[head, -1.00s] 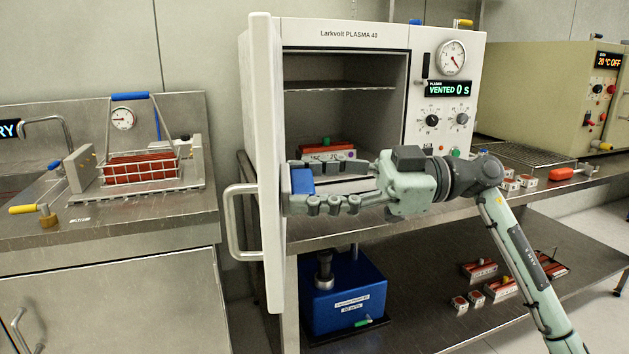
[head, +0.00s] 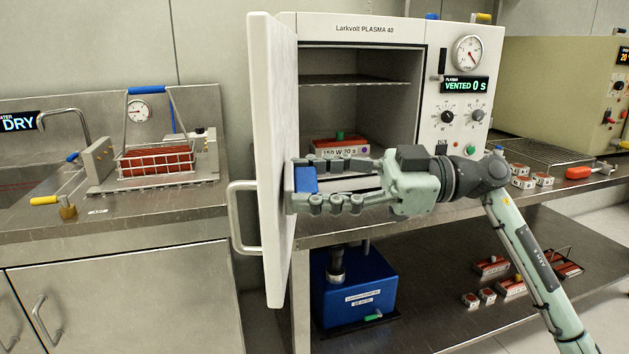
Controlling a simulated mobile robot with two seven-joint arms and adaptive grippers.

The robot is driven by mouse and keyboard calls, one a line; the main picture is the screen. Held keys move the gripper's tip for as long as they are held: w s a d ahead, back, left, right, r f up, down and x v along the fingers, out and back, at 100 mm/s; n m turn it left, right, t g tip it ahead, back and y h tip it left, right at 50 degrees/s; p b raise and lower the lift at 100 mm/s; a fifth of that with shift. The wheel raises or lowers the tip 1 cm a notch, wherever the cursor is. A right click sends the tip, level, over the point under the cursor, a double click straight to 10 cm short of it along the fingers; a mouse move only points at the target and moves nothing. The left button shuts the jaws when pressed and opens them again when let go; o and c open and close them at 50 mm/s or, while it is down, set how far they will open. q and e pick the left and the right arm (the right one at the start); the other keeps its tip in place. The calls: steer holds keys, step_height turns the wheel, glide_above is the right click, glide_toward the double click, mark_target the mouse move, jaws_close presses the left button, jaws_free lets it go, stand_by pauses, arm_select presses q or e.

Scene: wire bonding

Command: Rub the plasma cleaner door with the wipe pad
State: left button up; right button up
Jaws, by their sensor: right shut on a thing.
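The plasma cleaner (head: 365,30) stands on a steel bench with its white door (head: 268,120) swung open toward me at the left. My right gripper (head: 303,186) reaches in from the right across the open chamber. It is shut on the blue wipe pad (head: 305,180), which is partly hidden between the fingers. The pad is at the inner face of the door, seemingly against it at about mid-height. The door handle (head: 238,215) is on the outer side. My left gripper is not in view.
A red holder with a label (head: 340,148) sits inside the chamber. A wire basket (head: 155,160) stands on the left steel counter. A blue pump (head: 355,290) and red trays are on the lower shelf. Small blocks and a red-handled tool (head: 580,172) lie at right.

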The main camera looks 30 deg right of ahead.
mark_target(302, 168)
steer(key=shift+w+d+r+p, duration=0.15)
steer(key=shift+w+d+p, duration=0.05)
steer(key=shift+w+p, duration=0.25)
steer(key=shift+w+d+p, duration=0.3)
steer(key=shift+w+p, duration=0.1)
steer(key=shift+w, duration=0.35)
steer(key=shift+w+d+p, duration=0.3)
steer(key=shift+w+p, duration=0.1)
steer(key=shift+w, duration=0.3)
steer(key=shift+p, duration=0.45)
steer(key=shift+s+a+f, duration=0.2)
steer(key=shift+s+a, duration=0.3)
steer(key=shift+s, duration=0.2)
steer(key=shift+s+a, duration=0.3)
steer(key=shift+s, duration=0.25)
steer(key=shift+s+a, duration=0.25)
steer(key=shift+s, duration=0.3)
steer(key=shift+w+a+r, duration=0.1)
steer(key=shift+a+r, duration=0.05)
steer(key=shift+r, duration=0.2)
steer(key=shift+w, duration=0.2)
steer(key=shift+w+d, duration=0.4)
steer(key=shift+w, duration=0.45)
steer(key=shift+w+d, duration=0.35)
steer(key=shift+w, duration=0.5)
